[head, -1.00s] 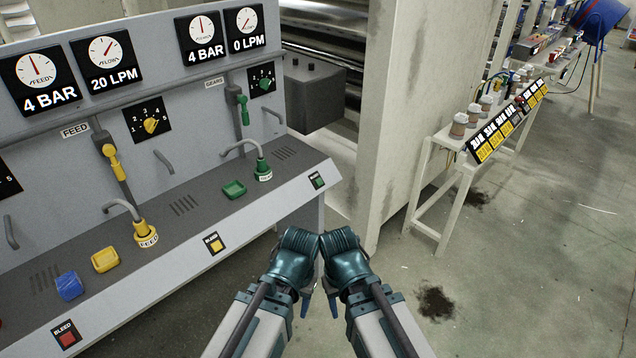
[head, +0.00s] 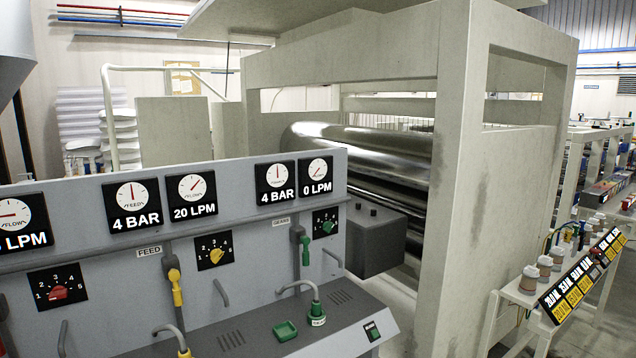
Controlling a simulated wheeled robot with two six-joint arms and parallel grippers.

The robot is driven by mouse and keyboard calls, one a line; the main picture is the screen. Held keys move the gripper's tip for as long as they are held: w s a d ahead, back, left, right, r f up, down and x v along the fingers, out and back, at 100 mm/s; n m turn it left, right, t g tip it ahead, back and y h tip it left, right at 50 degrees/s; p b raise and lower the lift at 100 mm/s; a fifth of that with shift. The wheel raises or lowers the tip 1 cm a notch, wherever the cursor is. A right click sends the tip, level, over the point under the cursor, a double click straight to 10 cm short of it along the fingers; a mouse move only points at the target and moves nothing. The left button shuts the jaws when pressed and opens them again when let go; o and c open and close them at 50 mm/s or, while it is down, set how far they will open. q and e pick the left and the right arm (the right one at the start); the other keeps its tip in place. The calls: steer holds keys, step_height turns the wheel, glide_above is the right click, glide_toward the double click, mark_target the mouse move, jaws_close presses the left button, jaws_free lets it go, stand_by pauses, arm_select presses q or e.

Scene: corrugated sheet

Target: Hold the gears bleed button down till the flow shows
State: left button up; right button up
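The gears section is at the right end of the grey console (head: 100,245) in the head view. Its green bleed button (head: 373,333) sits on a black plate at the console's front right corner, with nothing touching it. Above it, the gears flow gauge (head: 317,177) reads 0 LPM and the gears pressure gauge (head: 276,182) reads 4 BAR. A green-handled valve (head: 305,249) and a green selector knob (head: 327,226) are on the panel below the gauges. Neither of my grippers shows in this view.
The feed gauges (head: 160,201) read 4 BAR and 20 LPM. A green tray (head: 285,331) and a hose with a green fitting (head: 316,312) are on the console's ledge. A pale machine frame (head: 458,180) with rollers stands behind. A bench with cups (head: 530,279) stands at right.

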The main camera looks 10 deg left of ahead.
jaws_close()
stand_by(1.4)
